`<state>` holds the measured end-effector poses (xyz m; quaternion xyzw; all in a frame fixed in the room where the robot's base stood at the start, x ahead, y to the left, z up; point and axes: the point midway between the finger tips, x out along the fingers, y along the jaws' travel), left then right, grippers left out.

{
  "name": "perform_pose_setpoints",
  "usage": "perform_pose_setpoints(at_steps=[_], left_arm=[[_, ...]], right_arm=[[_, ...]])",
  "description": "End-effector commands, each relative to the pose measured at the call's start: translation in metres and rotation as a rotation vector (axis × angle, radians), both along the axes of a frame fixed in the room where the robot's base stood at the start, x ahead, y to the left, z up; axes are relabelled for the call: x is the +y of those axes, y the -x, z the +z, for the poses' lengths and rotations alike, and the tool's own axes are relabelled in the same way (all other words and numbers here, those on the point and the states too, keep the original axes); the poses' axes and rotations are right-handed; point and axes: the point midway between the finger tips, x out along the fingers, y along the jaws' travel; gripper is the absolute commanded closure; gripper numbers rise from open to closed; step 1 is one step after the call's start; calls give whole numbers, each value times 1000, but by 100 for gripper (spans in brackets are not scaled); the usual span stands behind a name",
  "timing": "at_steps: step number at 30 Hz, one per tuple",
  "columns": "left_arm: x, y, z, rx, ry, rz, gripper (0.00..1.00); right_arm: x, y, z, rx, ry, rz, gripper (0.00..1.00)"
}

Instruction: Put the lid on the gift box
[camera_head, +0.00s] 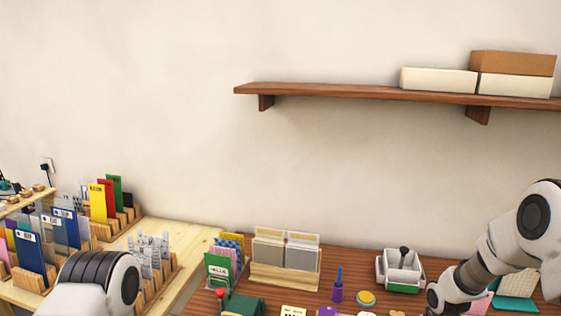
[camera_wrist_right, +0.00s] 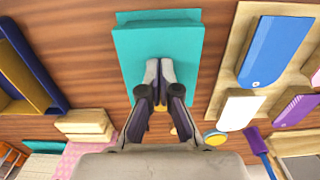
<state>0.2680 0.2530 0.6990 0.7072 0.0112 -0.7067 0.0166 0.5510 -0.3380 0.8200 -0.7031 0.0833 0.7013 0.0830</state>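No gift box or lid can be picked out with certainty. In the right wrist view a flat teal piece (camera_wrist_right: 128,48) lies under my right gripper (camera_wrist_right: 159,68), whose fingertips are together over it. I see nothing clearly held between them, and cannot tell whether they touch the teal piece. A navy tray-like box with a yellow inside (camera_wrist_right: 22,75) is at the left of that view, partly cut off. In the head view a teal piece (camera_head: 517,284) shows beside my right arm; my right gripper is out of that frame. My left gripper is not in view.
A wooden rack (camera_wrist_right: 229,62) with blue, white and purple pieces is right of my gripper in the wrist view. The head view shows a white box with a dark-handled item (camera_head: 403,262), a card holder (camera_head: 283,277), and a wall shelf (camera_head: 350,91) with boxes.

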Motion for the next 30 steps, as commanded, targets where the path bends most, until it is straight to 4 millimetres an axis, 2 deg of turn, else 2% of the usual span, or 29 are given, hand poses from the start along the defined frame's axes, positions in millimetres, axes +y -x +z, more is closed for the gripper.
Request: perform_pose_setpoints(at_steps=[5,25,30], left_arm=[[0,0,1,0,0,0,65],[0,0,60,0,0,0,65],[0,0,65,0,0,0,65]], right_arm=[[0,3,-1,7,-1,0,100],[0,1,65,3,-1,0,100],[0,1,71,3,-1,0,100]])
